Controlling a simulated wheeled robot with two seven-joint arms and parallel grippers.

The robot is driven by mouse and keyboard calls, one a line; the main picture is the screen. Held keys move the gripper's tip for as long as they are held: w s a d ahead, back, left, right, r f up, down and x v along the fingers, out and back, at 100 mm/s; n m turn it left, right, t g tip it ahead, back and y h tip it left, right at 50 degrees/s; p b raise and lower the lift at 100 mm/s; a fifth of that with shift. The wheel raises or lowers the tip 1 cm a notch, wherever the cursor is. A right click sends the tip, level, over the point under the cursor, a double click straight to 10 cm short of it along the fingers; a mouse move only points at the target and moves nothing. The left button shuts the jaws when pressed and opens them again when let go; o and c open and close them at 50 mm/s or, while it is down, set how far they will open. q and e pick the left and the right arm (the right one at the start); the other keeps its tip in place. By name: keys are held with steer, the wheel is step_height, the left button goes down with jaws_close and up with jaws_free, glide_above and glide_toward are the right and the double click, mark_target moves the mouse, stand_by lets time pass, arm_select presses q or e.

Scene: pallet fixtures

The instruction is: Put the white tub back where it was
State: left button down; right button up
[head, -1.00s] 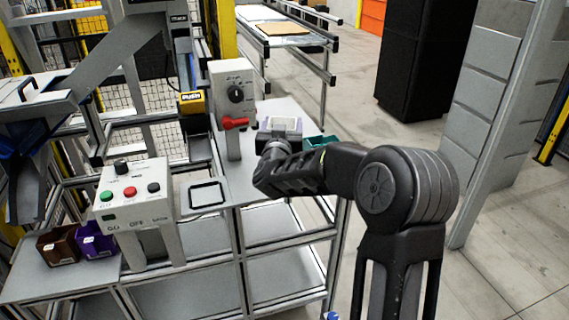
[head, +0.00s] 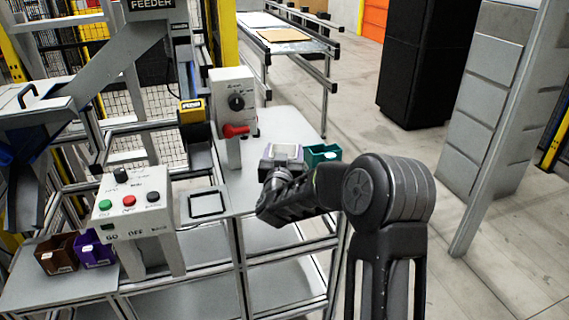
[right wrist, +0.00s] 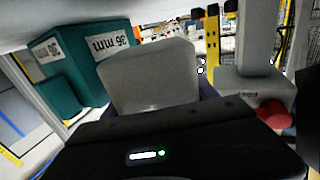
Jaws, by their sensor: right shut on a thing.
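The white tub (head: 283,152) shows pale grey-white at the right part of the grey bench (head: 232,190). My right gripper (head: 276,170) is shut on it, mostly hidden behind my own wrist in the head view. In the right wrist view the tub (right wrist: 152,78) is a plain pale block beyond the black gripper body (right wrist: 160,140); the fingertips are hidden. I cannot tell whether the tub touches the bench. A black square outline (head: 207,217) lies empty on the bench to its left. My left gripper is not in view.
A teal bin (head: 322,154) stands just right of the tub; it carries a "36 mm" label in the wrist view (right wrist: 85,62). A switch box with red handle (head: 230,100) stands behind left. A button panel (head: 130,208), brown bin (head: 57,254) and purple bin (head: 95,250) are further left.

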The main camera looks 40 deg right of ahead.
steer(key=shift+f, duration=1.85)
steer(key=shift+f, duration=0.15)
steer(key=o, duration=1.1)
